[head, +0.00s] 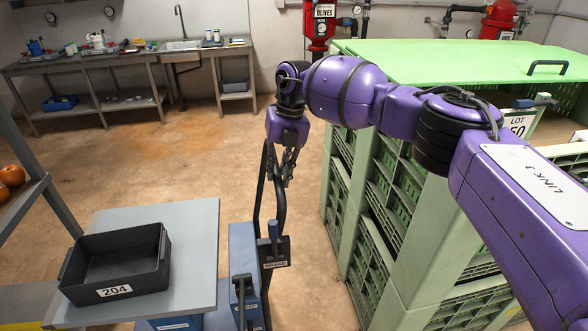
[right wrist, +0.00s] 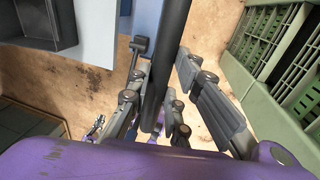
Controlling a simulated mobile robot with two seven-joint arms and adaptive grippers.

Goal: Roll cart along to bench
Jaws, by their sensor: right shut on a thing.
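The cart has a dark looped handle (head: 278,205), a blue upright body (head: 242,262) and, beside it, a grey top (head: 196,235). I cannot tell how the top joins the body. My right gripper (head: 286,166) is shut on the upper part of the handle. In the right wrist view the dark handle bar (right wrist: 174,35) runs between the fingers of my right gripper (right wrist: 162,72). The bench (head: 140,58), a long metal one with a sink, stands along the back wall at left, well away from the cart. My left gripper is out of view.
A black tray (head: 118,266) labelled 204 lies on the grey top. Stacked green crates (head: 384,190) with a green lid stand close to the handle's right. A shelf (head: 35,190) with orange fruit is at the left edge. Open brown floor (head: 165,150) lies between cart and bench.

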